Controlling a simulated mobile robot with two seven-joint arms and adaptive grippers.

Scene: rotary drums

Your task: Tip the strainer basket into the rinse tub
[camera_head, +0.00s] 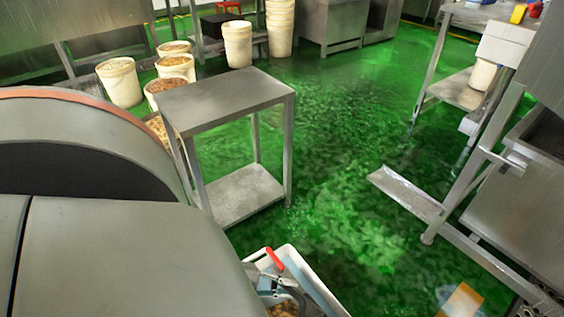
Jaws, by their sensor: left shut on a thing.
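A red handle (273,259), which seems to belong to the strainer basket, sticks up over the tub's rim. My left gripper (284,287), grey and small in view, is shut on the basket at the tub. Tan pieces (284,310) show below the gripper; I cannot tell whether they lie in the basket or the tub. The basket's body is mostly hidden by the gripper and the frame edge. My right gripper is not in view.
A large grey rounded drum housing (110,250) fills the lower left and hides part of the tub. A steel table (228,98) stands behind. Several buckets (120,82) stand at the back left. Steel frames (470,170) stand right.

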